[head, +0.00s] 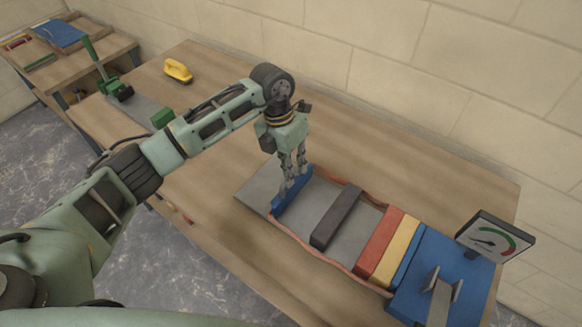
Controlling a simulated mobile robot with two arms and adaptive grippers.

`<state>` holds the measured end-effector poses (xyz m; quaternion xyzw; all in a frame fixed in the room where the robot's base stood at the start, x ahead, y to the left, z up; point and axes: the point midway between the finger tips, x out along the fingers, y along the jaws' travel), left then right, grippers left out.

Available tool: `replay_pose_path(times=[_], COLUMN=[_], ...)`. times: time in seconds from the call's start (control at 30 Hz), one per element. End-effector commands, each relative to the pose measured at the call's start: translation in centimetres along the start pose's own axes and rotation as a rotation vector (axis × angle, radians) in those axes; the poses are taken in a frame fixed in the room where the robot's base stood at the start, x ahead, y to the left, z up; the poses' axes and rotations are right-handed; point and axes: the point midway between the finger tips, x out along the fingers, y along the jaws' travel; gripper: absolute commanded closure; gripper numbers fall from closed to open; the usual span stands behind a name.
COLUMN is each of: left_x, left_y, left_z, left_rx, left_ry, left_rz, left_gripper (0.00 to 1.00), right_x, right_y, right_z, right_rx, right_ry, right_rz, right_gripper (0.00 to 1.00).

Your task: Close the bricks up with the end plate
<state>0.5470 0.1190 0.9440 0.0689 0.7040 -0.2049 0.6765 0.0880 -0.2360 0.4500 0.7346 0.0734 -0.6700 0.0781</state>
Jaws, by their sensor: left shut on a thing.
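The blue end plate (291,197) stands across the left end of a grey channel (283,224) with reddish edging. My left gripper (289,182) points down and is shut on the plate's upper edge. In the channel, a dark grey brick (337,216) lies apart from the plate, with bare grey floor between them. Further right, a red brick (380,247), a yellow brick (398,250) and a narrow blue piece (409,256) stand side by side, with a gap between the dark brick and the red one. My right gripper is out of view.
A blue block (440,276) with a metal bracket and a dial gauge (494,238) stands at the channel's right end. Table behind the channel is clear.

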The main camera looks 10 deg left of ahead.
Motion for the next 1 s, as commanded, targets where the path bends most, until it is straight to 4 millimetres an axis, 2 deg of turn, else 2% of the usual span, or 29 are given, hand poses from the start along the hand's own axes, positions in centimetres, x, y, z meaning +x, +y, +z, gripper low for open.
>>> replay_pose_path(times=[0.13, 0.23, 0.5, 0.6, 0.7, 0.97, 1.0], left_x=[-0.1, 0.2, 1.5, 1.8, 1.8, 1.7, 1.7], left_y=[-0.1, -1.1, -7.4, -8.7, -9.2, -9.1, -9.1], left_z=[0.0, 0.1, 0.1, 0.1, 0.1, 0.1, 0.1], left_rx=[0.000, 0.004, 0.007, 0.004, 0.001, 0.001, 0.001], left_ry=[-0.001, -0.002, -0.003, -0.002, -0.002, -0.002, -0.001], left_rz=[0.001, -0.001, -0.004, -0.004, -0.004, -0.002, -0.001], left_gripper=[1.00, 1.00, 1.00, 1.00, 1.00, 1.00, 0.87], right_x=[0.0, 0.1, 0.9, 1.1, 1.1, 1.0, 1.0], right_y=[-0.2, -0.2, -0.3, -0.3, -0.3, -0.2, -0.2], right_z=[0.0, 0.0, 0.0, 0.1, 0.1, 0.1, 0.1], right_rx=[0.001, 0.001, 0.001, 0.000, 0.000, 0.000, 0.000], right_ry=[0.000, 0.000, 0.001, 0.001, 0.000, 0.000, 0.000], right_rz=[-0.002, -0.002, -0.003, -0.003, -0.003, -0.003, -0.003], right_gripper=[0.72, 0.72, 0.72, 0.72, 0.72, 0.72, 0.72])
